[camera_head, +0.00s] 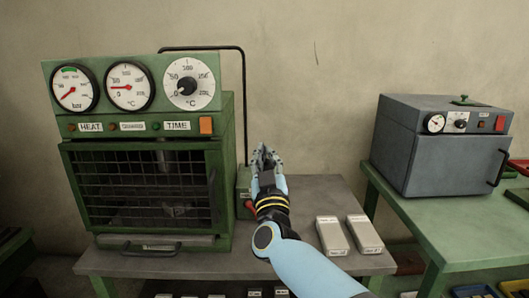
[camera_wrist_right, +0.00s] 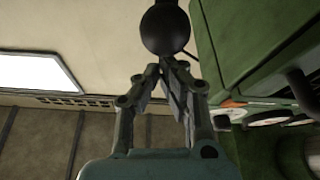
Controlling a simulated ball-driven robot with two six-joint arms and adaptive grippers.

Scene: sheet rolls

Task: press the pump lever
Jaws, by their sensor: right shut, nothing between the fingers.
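My right gripper (camera_head: 264,152) is raised above the grey table, just right of the green press. Its fingers are shut and empty. In the right wrist view the fingertips (camera_wrist_right: 163,68) come together just below a black ball knob (camera_wrist_right: 166,28), which looks like the end of the pump lever. Whether they touch it I cannot tell. In the head view the small green pump box (camera_head: 243,181) stands behind my right arm, with a red part (camera_head: 249,206) on its side. My gripper and arm hide the lever there. My left gripper is not in view.
The green press (camera_head: 150,235) with a barred front and dials (camera_head: 127,87) stands left of my arm. Two pale blocks (camera_head: 332,236) (camera_head: 364,233) lie right of it on the grey table (camera_head: 318,190). A grey oven (camera_head: 440,150) stands on the green bench (camera_head: 425,215).

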